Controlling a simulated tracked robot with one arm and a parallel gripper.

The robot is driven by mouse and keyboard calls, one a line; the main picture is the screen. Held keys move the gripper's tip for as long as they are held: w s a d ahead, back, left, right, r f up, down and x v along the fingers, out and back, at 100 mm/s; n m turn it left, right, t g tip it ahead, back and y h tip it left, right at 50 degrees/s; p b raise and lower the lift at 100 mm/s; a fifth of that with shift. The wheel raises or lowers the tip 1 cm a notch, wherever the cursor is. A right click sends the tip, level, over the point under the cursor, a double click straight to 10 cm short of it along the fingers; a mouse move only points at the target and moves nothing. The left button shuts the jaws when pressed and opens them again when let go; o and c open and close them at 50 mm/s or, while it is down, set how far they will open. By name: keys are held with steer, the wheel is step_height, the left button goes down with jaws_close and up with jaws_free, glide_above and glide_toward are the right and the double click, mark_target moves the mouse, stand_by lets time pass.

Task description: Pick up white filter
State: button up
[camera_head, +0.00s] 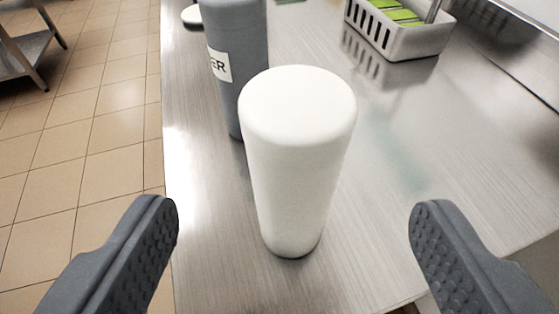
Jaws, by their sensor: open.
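The white filter (295,160) is a smooth white cylinder with rounded edges. It stands upright on the steel counter, in the middle of the view. My gripper (294,228) is open, with one dark grey finger at the lower left and the other at the lower right. The filter appears between the two fingers in the picture, with clear gaps on both sides. Neither finger touches it. The fingers look nearer to the camera than the filter.
A grey cylinder (236,40) with a partly hidden label stands close behind the filter, to the left. A light grey basket (400,42) with green items sits at the back right. The steel counter (400,150) is clear right of the filter. Its left edge drops to a tiled floor (90,120).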

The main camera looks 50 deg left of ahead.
mark_target(296, 168)
steer(key=x, duration=0.4)
steer(key=shift+w+a+f, duration=0.1)
steer(key=shift+w+f, duration=0.05)
steer(key=shift+w, duration=0.05)
steer(key=shift+r+b+x, duration=0.2)
steer(key=shift+x, duration=1.25)
steer(key=shift+r+b+x, duration=0.15)
steer(key=shift+r+x, duration=0.05)
steer(key=shift+x, duration=1.25)
steer(key=shift+w+a, duration=0.1)
jaws_close()
